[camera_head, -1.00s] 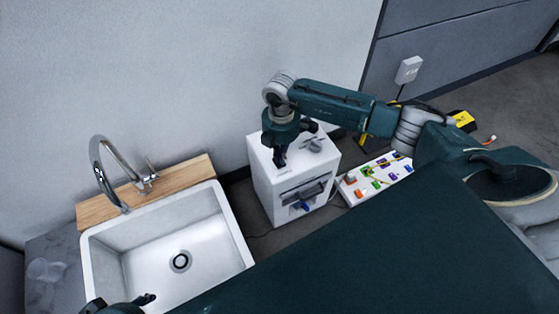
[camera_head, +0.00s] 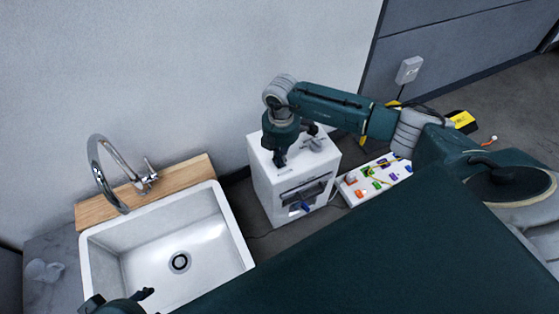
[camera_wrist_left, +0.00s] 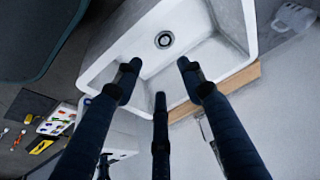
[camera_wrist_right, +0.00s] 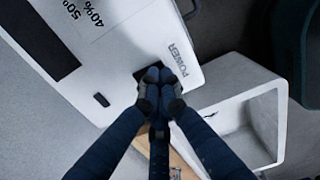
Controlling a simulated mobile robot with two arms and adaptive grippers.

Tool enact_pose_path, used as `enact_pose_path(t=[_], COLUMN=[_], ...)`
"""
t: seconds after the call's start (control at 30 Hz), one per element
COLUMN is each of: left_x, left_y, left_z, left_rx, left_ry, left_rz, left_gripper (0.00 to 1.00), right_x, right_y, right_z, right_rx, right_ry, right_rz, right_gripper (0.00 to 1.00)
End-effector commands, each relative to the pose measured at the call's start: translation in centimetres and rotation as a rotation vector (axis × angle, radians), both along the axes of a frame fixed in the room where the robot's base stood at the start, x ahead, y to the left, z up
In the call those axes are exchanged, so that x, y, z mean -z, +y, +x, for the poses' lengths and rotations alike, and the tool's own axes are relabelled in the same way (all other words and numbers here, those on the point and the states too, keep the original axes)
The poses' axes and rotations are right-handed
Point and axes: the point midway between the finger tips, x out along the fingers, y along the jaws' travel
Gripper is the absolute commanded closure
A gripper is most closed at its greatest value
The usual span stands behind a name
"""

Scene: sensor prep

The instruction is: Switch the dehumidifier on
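The dehumidifier (camera_head: 270,185) is a white box on the floor to the right of the sink. In the right wrist view its top (camera_wrist_right: 120,40) shows a "POWER" label (camera_wrist_right: 177,58) and the print "50° 40%". My right gripper (camera_head: 280,160) points down at the dehumidifier's top. In the right wrist view its fingertips (camera_wrist_right: 160,82) are together over a dark patch beside the "POWER" label; they hide most of that patch, and I cannot tell whether they touch it. My left gripper (camera_wrist_left: 158,80) has its fingers spread and empty above the sink.
The white sink (camera_head: 240,240) with a tap (camera_head: 100,165) and wooden ledge stands left of the dehumidifier. A white board with colourful parts (camera_head: 349,194) lies on the floor to the right. A wall socket (camera_head: 409,70) is behind.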

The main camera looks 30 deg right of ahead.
Motion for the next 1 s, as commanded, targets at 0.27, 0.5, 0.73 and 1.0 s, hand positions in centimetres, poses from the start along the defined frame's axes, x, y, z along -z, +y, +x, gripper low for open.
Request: enact_pose_path(t=[0.27,0.5,0.73,1.0], left_x=[0.1,0.0,-0.5,-0.9], left_y=[-0.1,-0.2,0.1,0.4], left_z=[0.3,0.7,-0.6,-1.7], left_rx=[0.002,0.002,0.0,-0.006], left_ry=[-0.013,-0.027,0.027,0.074], left_rz=[-0.003,-0.005,0.004,0.012], left_gripper=[0.6,0.6,0.6,0.6], right_x=[0.4,0.6,-0.6,-2.1], right_y=[0.0,0.0,0.0,0.0], right_z=[0.0,0.0,0.0,0.0], right_rx=[0.0,0.0,0.0,0.0], right_ry=[0.0,0.0,-0.001,0.0], right_rz=[0.0,0.0,0.0,0.0], right_gripper=[1.0,1.0,1.0,1.0])
